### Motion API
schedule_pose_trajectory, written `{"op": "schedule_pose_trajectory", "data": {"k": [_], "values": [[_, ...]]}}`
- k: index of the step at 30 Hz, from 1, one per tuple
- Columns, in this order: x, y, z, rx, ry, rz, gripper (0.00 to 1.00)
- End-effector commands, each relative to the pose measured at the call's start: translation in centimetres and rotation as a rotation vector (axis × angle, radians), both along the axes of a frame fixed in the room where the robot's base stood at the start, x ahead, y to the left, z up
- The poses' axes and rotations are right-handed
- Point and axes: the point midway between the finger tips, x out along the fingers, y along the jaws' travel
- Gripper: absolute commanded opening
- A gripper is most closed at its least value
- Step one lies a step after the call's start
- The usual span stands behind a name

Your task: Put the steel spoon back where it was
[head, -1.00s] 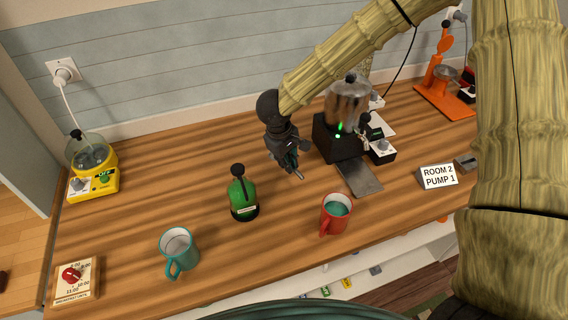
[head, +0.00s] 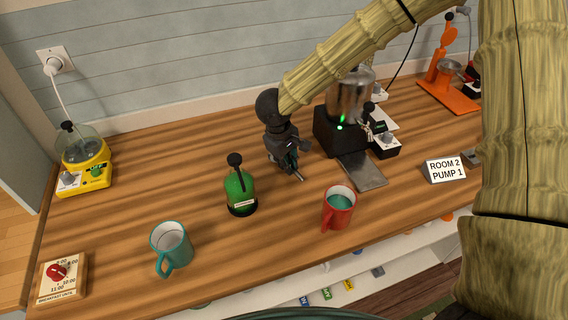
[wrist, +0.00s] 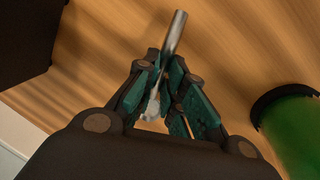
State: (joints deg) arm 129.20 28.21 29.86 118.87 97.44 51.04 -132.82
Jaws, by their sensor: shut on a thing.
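The steel spoon (wrist: 174,36) is a shiny metal rod in the wrist view, slanting out from between my fingers over the wooden counter. My gripper (wrist: 168,98) is shut on it; the fingers hide part of the spoon. In the head view, my gripper (head: 294,165) hangs over the counter between the green bottle and the black machine. Only a small grey end of the spoon (head: 300,178) shows there below the fingers. I cannot tell whether the spoon touches the counter.
The green bottle (head: 240,190) stands left of my gripper, a red mug (head: 338,215) in front and right. A black machine with a steel canister (head: 350,98) and a grey plate (head: 362,172) are right. A teal mug (head: 170,245) is at front left.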

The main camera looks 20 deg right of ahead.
Motion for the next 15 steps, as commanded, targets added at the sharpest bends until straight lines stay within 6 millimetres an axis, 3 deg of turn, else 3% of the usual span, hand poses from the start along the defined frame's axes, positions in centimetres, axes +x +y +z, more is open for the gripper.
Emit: {"op": "schedule_pose_trajectory", "data": {"k": [15], "values": [[-0.01, 0.00, -0.51, 0.000, 0.000, 0.000, 0.00]]}}
